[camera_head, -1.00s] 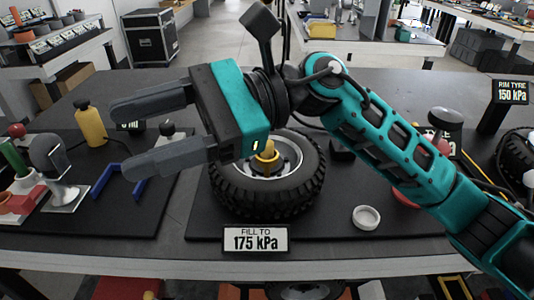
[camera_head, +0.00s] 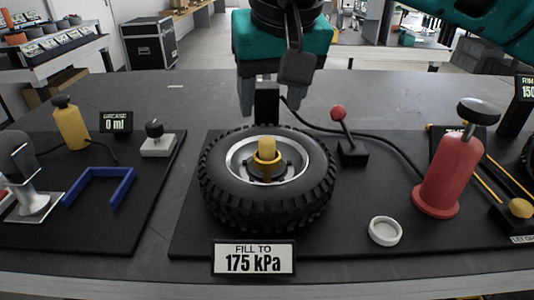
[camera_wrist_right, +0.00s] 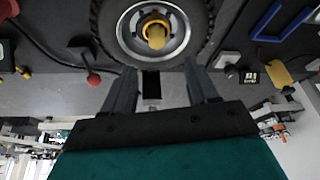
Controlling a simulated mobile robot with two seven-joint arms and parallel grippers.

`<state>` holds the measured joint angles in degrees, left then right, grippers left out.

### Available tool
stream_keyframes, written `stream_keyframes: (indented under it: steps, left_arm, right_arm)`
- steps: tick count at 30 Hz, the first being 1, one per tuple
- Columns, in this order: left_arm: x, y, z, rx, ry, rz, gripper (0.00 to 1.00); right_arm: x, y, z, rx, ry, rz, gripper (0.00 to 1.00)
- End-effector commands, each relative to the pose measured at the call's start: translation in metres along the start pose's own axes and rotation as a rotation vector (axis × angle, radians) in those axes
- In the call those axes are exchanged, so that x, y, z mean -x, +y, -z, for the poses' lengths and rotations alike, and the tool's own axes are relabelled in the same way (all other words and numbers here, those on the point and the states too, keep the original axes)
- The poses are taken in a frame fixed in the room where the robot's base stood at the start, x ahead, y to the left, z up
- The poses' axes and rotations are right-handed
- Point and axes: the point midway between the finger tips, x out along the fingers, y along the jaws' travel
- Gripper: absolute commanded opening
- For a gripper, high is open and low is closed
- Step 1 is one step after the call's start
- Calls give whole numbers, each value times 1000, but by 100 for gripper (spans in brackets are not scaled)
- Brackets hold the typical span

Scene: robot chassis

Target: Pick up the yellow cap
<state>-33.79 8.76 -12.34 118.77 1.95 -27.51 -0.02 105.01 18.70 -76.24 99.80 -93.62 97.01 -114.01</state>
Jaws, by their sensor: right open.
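The yellow cap (camera_head: 266,149) stands upright at the centre of a black tyre (camera_head: 225,197) that lies flat on a dark mat. In the right wrist view the cap (camera_wrist_right: 156,36) shows at the hub, beyond the fingertips. My right gripper (camera_head: 264,108) hangs pointing down behind the tyre's far edge. Its fingers are spread with nothing held between them, as the right wrist view (camera_wrist_right: 158,72) shows. A black block (camera_head: 267,103) shows between the fingers in the head view. The gripper does not touch the cap. My left gripper is not in view.
A sign reading 175 kPa (camera_head: 252,258) stands in front of the tyre. A blue bracket (camera_head: 100,187) and yellow bottle (camera_head: 71,124) are left.

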Motion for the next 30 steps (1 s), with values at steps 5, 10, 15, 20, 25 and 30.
stream_keyframes:
  steps: [5, 10, 15, 20, 25, 30]
  left_arm:
    - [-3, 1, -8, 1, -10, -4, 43]
    - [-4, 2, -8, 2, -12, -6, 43]
    - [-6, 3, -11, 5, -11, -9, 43]
    - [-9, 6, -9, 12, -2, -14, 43]
    - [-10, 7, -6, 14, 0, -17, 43]
    - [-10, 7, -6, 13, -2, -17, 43]
  right_arm:
    - [-29, 0, -1, -2, -1, 2, 58]
    - [-38, 0, -1, -1, -2, 2, 58]
    - [-57, 2, -3, -2, -3, 3, 58]
    - [-81, 4, -4, -1, -3, 4, 58]
    - [-88, 4, -2, -2, 0, 4, 58]
    - [-88, 4, -2, -1, -1, 4, 55]
